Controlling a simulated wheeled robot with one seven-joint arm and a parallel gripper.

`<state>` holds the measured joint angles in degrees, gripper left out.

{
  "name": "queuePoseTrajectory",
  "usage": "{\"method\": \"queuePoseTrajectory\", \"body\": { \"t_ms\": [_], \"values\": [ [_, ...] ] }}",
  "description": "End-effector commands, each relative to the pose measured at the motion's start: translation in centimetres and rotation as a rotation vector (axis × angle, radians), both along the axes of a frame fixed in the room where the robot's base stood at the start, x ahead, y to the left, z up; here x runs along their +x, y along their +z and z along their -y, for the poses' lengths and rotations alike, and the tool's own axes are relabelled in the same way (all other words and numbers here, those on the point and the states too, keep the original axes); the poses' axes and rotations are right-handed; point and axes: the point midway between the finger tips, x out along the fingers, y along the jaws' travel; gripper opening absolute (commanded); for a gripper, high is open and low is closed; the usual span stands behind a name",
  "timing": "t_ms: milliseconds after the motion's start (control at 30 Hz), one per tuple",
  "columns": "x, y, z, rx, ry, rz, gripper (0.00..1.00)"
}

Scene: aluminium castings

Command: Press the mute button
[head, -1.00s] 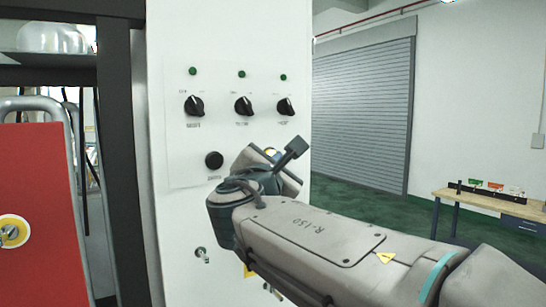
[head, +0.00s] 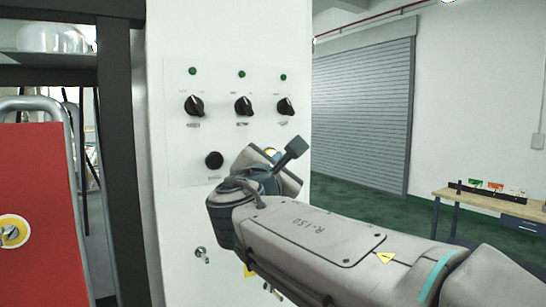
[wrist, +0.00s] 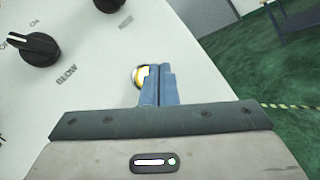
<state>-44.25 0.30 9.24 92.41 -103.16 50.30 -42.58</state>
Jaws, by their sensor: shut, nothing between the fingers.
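My gripper (wrist: 158,72) is shut and empty. Its blue fingers reach toward the white panel (wrist: 80,75) in the wrist view. A round button with a metal rim and a yellow face (wrist: 138,72) sits at the fingertips, partly covered by them. I cannot tell whether they touch it. In the head view my arm hides the fingertips, and a small yellow and white piece (head: 270,152) shows above the wrist. A black round button (head: 214,160) is left of my wrist; its label is too small to read. No label reading mute is legible.
Three black knobs, left (head: 194,106), middle (head: 243,106) and right (head: 285,106), sit under green lamps. A keyed lock (head: 201,254) is below. A red panel (head: 40,205) stands left, a workbench (head: 480,200) right. The green floor between is clear.

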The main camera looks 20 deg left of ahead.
Motion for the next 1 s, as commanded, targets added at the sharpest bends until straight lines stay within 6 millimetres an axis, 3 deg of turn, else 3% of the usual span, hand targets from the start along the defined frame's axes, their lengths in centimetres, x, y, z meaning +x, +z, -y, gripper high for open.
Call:
{"method": "queuePoseTrajectory", "body": {
  "t_ms": [1000],
  "values": [
    [0.69, 0.01, -0.7, 0.0, 0.0, 0.0, 0.0]
  ]
}}
